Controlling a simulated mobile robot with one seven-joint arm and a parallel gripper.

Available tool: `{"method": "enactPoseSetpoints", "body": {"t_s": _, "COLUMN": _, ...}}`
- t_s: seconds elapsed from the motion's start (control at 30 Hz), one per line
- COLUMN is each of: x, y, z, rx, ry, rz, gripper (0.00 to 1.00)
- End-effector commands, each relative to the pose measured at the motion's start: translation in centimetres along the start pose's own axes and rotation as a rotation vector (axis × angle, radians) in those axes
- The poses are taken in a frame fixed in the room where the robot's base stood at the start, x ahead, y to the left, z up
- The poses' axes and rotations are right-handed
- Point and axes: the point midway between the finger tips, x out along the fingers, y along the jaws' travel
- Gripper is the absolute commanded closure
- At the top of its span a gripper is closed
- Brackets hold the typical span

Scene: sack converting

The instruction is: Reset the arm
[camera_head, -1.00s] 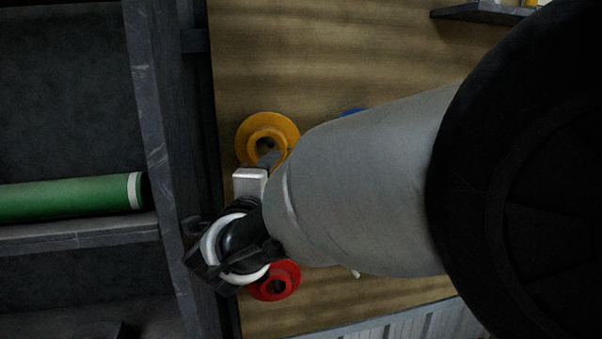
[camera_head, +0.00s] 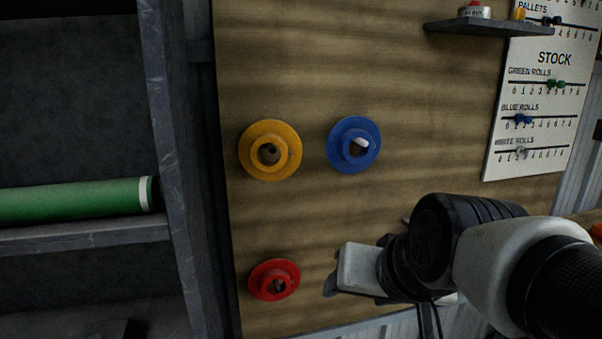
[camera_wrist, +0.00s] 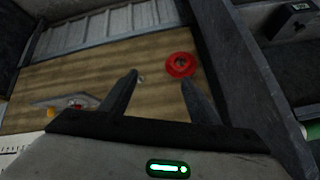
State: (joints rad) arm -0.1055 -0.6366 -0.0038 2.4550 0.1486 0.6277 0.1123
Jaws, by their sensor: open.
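My gripper (camera_wrist: 158,82) is open and empty in the wrist view, its two dark fingers spread apart. In the head view my gripper (camera_head: 332,284) shows at the lower middle, to the right of the red flanged ring (camera_head: 274,279), in front of the wooden board (camera_head: 420,130). Its fingers are mostly hidden there. The red ring also shows in the wrist view (camera_wrist: 181,65), beyond the fingertips. A yellow flanged ring (camera_head: 270,150) and a blue one (camera_head: 354,144) are on the board above my arm, clear of it.
A green roll (camera_head: 75,200) lies on a dark rack shelf (camera_head: 80,240) at left, behind an upright post (camera_head: 178,160). The board's middle is free.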

Motion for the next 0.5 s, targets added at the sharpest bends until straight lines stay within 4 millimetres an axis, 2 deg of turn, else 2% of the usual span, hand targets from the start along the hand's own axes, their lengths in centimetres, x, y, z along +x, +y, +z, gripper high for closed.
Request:
{"method": "enactPoseSetpoints", "body": {"t_s": 0.03, "x": -0.9, "y": 2.0, "z": 1.7, "rx": -0.040, "ry": -0.044, "rz": 0.052, "gripper": 0.44}}
{"method": "enactPoseSetpoints", "body": {"t_s": 0.17, "x": -3.2, "y": 6.3, "z": 6.4, "rx": -0.135, "ry": -0.179, "rz": 0.175, "gripper": 0.44}}
{"method": "enactPoseSetpoints", "body": {"t_s": 0.2, "x": -5.2, "y": 5.9, "z": 5.1, "rx": -0.145, "ry": -0.191, "rz": 0.179, "gripper": 0.44}}
{"method": "enactPoseSetpoints", "body": {"t_s": 0.37, "x": -9.1, "y": 4.5, "z": 1.7, "rx": -0.142, "ry": -0.189, "rz": 0.172, "gripper": 0.44}}
{"method": "enactPoseSetpoints", "body": {"t_s": 0.5, "x": -12.9, "y": 3.4, "z": -1.5, "rx": -0.141, "ry": -0.188, "rz": 0.171, "gripper": 0.44}}
